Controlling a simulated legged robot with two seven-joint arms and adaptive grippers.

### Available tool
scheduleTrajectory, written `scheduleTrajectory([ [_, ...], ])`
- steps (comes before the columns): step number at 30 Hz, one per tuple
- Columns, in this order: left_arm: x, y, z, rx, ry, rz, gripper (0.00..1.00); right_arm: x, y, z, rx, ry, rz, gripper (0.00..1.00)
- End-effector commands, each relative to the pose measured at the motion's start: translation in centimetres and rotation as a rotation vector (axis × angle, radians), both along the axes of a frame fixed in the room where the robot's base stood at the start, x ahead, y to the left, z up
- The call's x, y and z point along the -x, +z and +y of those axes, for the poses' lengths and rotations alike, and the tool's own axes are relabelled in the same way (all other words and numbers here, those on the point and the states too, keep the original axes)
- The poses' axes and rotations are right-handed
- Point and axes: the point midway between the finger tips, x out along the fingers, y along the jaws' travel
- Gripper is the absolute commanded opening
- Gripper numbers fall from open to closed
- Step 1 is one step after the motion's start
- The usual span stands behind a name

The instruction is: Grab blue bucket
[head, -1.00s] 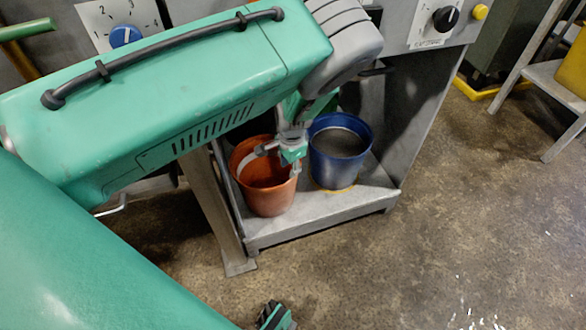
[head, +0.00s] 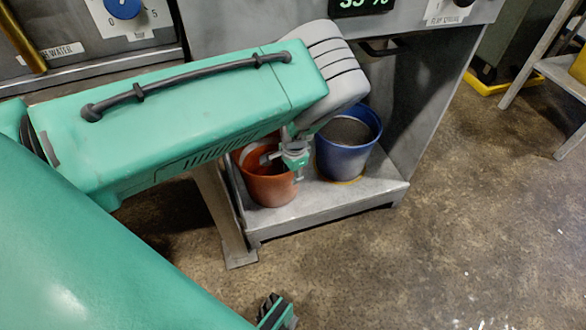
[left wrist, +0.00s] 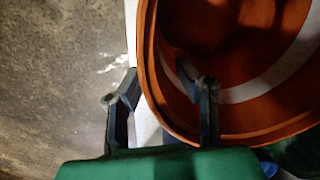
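The blue bucket (head: 343,160) stands upright on a low grey metal shelf, dark inside. The orange bucket (head: 268,190) stands to its left on the same shelf. My left gripper (head: 284,168) is at the orange bucket's right rim, on the side facing the blue bucket. In the left wrist view, my left gripper (left wrist: 157,68) is open, one finger inside the orange bucket (left wrist: 245,115) and one outside its rim. I cannot tell whether either finger touches the rim. Part of my right gripper (head: 275,312) shows at the bottom edge; its opening is unclear.
The grey shelf (head: 330,202) sits under the machine, with a metal leg (head: 225,220) at its left. The machine's side panel (head: 425,100) rises right of the blue bucket. The floor (head: 440,250) in front and to the right is clear.

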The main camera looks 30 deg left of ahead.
Motion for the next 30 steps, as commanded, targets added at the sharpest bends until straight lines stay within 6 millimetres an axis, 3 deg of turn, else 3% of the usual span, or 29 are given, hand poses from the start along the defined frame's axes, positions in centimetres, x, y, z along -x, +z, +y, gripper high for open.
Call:
scheduleTrajectory([
  [1,0.0,-1.1,0.1,0.001,0.003,-0.001,0.29,0.0,-0.6,0.0,0.000,0.000,0.000,0.00],
  [6,-0.1,-2.8,0.3,0.000,0.002,-0.002,0.29,0.0,-1.3,0.0,0.000,0.000,0.000,0.00],
  [19,-0.2,-3.3,0.4,-0.001,0.002,-0.002,0.29,0.0,-1.4,0.0,0.000,0.000,0.000,0.00],
  [21,-0.2,-3.3,0.4,0.000,0.002,-0.002,0.04,0.0,-1.4,0.0,0.000,0.000,0.000,0.00],
  [22,-0.2,-3.3,0.4,-0.001,0.002,-0.002,0.00,0.0,-1.4,0.0,0.000,0.000,0.000,0.00],
  [30,-0.1,-3.3,0.4,-0.001,0.002,-0.001,0.00,0.0,-1.4,0.0,0.000,0.000,0.000,0.00],
])
